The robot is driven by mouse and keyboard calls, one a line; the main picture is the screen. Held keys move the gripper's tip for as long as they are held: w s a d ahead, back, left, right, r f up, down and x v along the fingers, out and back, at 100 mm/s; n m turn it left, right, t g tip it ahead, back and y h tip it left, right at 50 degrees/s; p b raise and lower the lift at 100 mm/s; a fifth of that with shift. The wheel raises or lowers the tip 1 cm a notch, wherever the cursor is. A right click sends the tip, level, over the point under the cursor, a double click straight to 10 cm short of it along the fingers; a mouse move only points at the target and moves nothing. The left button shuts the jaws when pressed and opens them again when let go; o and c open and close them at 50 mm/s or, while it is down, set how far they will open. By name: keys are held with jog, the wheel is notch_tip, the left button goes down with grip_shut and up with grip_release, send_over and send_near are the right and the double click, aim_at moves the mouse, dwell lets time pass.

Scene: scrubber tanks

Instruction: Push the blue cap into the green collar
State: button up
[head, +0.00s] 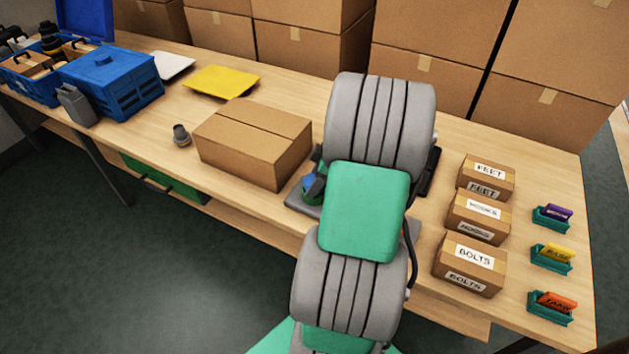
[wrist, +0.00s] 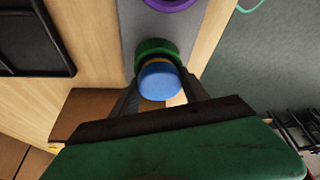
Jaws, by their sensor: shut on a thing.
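The blue cap (wrist: 160,82) is between the two fingers of my gripper (wrist: 163,97), which is shut on it in the wrist view. A thin yellow band shows at the cap's far edge. The green collar (wrist: 155,46) is right behind the cap on a grey plate and the cap overlaps its near edge. I cannot tell how deep the cap sits in it. In the head view the blue cap (head: 309,183) and the gripper's dark fingers are small beside my arm, which hides most of the plate.
A purple ring (wrist: 172,3) sits farther along the grey plate (wrist: 147,25). In the head view a closed carton (head: 250,145) stands left of my arm. Labelled boxes (head: 470,262) and small teal holders (head: 551,308) stand to the right. Large cartons line the back.

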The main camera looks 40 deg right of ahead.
jog(key=shift+s+a+f, duration=0.2)
jog(key=shift+s+f, duration=0.05)
jog(key=shift+f, duration=0.3)
jog(key=o, duration=1.4)
jog(key=shift+f, duration=0.1)
jog(key=shift+r+p, duration=0.45)
jog(key=shift+r, duration=0.1)
jog(key=shift+c, duration=0.5)
jog(key=o, duration=0.6)
jog(key=shift+r+p, duration=0.5)
jog(key=shift+r, duration=0.4)
jog(key=shift+w+d+r+p, duration=0.15)
jog(key=shift+r+p, duration=0.6)
jog(key=shift+r, duration=0.5)
jog(key=shift+w+d+r+p, duration=0.1)
jog(key=shift+r+p, duration=0.6)
jog(key=shift+r, duration=0.5)
